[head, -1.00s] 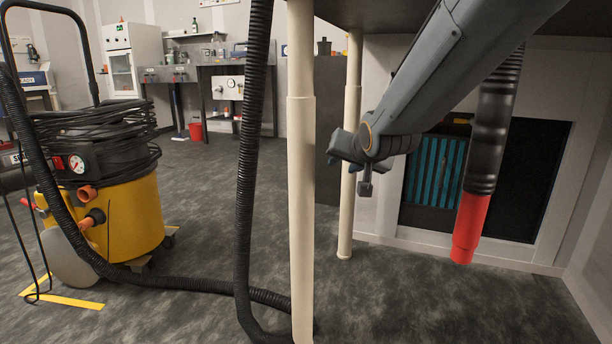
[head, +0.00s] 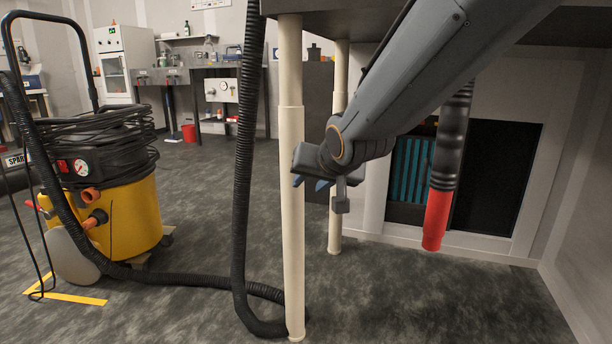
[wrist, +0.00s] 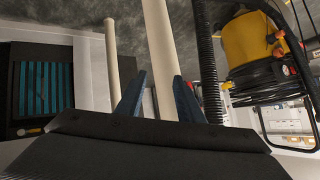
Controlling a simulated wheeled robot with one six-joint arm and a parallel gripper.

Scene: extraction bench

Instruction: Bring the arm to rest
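My arm reaches down from the upper right in the head view. My gripper (head: 312,183) hangs under the bench top, close to the front cream leg (head: 291,220) in the picture. In the wrist view its two blue fingers (wrist: 158,97) stand apart with nothing held between them. A cream leg (wrist: 160,50) shows past the fingers, between them in the picture; I cannot tell if anything touches it.
A black hose with a red end (head: 437,220) hangs right of my arm before a wall opening with teal slats (head: 411,170). A yellow vacuum (head: 120,220) stands left; its black hose (head: 243,180) rises beside the front leg.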

